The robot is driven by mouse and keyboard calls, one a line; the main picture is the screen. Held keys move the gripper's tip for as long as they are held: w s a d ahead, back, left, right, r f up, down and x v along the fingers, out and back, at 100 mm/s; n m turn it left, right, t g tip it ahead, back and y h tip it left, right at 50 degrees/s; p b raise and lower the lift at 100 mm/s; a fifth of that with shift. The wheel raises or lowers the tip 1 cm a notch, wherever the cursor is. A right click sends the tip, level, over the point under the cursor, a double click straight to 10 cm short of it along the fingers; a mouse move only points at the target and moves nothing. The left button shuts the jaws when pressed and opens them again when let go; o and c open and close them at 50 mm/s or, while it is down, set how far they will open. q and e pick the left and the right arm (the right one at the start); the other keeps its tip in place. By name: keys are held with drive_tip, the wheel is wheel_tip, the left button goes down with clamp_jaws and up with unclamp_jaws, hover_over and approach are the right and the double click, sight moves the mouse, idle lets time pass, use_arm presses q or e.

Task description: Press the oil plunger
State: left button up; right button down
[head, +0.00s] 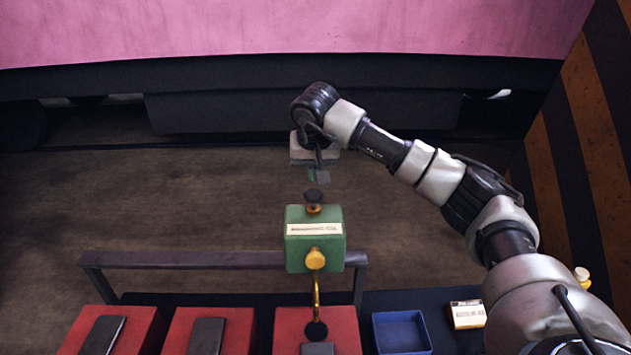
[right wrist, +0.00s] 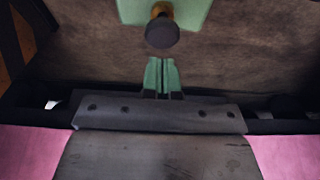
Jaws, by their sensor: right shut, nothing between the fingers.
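The oil plunger is a dark round knob (head: 314,195) on a brass collar, on top of a green box (head: 330,260) with a white label. The knob also shows in the right wrist view (right wrist: 162,32), with part of the green box (right wrist: 195,12) behind it. My right gripper (head: 317,176) is shut and empty, and appears just beyond the knob in the head view. Its greenish fingers (right wrist: 161,64) are together in the right wrist view, with a visible gap between their tips and the knob. My left gripper is not in view.
A dark rail (head: 200,260) runs behind the red blocks (head: 135,318) on the bench. A blue tray (head: 402,333) and a small labelled box (head: 467,314) are at the right. A yellow knob (head: 316,259) and a brass pipe (head: 317,291) are on the green box's front.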

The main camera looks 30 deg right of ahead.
drive_tip(key=b+v, duration=0.1)
drive_tip(key=v, duration=0.6)
drive_tip(key=shift+a+r, duration=0.2)
drive_tip(key=shift+s, duration=0.1)
idle(0.8)
